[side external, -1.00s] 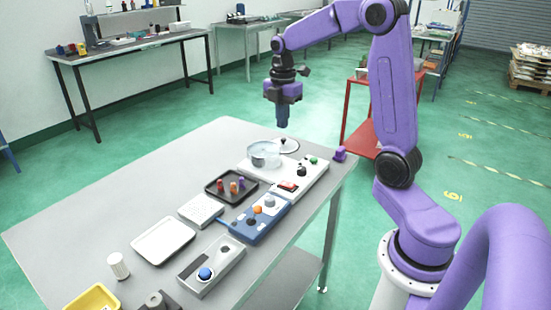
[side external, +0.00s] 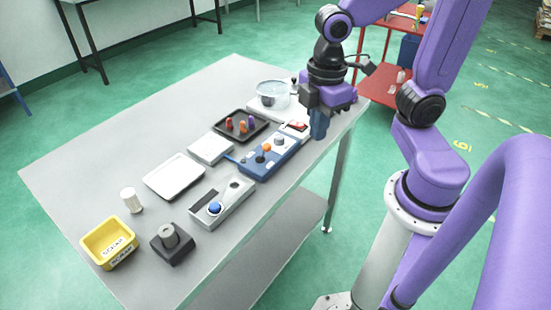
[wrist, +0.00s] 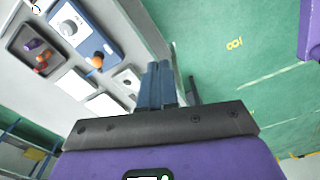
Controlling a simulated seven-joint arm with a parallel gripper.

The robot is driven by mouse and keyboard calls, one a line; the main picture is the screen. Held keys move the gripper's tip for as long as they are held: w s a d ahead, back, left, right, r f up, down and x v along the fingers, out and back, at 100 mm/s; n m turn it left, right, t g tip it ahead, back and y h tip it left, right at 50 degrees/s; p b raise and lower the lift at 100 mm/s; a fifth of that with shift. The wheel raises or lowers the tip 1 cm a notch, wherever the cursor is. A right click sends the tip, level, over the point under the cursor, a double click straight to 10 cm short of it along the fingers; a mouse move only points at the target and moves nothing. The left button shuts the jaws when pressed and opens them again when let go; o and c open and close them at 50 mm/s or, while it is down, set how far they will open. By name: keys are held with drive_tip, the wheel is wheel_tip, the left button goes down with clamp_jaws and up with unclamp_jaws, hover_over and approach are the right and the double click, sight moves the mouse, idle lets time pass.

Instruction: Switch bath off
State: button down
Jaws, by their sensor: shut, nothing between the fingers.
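The bath is a white unit (side external: 262,110) at the far end of the table, with a clear round basin (side external: 272,94) on it. A red rocker switch (side external: 298,126) shows on its near end; its position is too small to tell. My gripper (side external: 319,136) is shut and empty, pointing down just right of the switch. It hides the rest of the unit's controls. I cannot tell whether the fingertips touch the unit. In the wrist view my shut fingers (wrist: 159,68) show, but the switch cannot be made out.
Nearer along the table stand a blue control box (side external: 262,157), a dark tray with coloured pegs (side external: 219,133), a white tray (side external: 172,178), a grey box with a blue button (side external: 236,201) and a yellow scrap bin (side external: 88,246). A red cart (side external: 385,85) stands behind.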

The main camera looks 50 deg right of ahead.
drive_tip(key=c, duration=1.8)
unclamp_jaws()
drive_tip(key=shift+m, duration=0.5)
drive_tip(key=s, duration=0.3)
drive_tip(key=s+f, duration=0.1)
drive_tip(key=s, duration=0.2)
drive_tip(key=shift+s+f, duration=0.15)
drive_tip(key=shift+s, duration=0.2)
drive_tip(key=o, duration=0.5)
drive_tip(key=shift+s, duration=0.1)
drive_tip(key=shift+c, duration=0.2)
drive_tip(key=o, duration=0.5)
drive_tip(key=shift+w+a+m, duration=0.1)
drive_tip(key=shift+w+m, duration=0.2)
drive_tip(key=shift+c, duration=0.2)
drive_tip(key=w+r+m, duration=0.1)
drive_tip(key=w+m, duration=0.2)
drive_tip(key=w, duration=0.5)
drive_tip(key=m, duration=0.9)
hover_over(292, 122)
wheel_tip(292, 122, down, 17)
drive_tip(key=shift+w+f, duration=0.1)
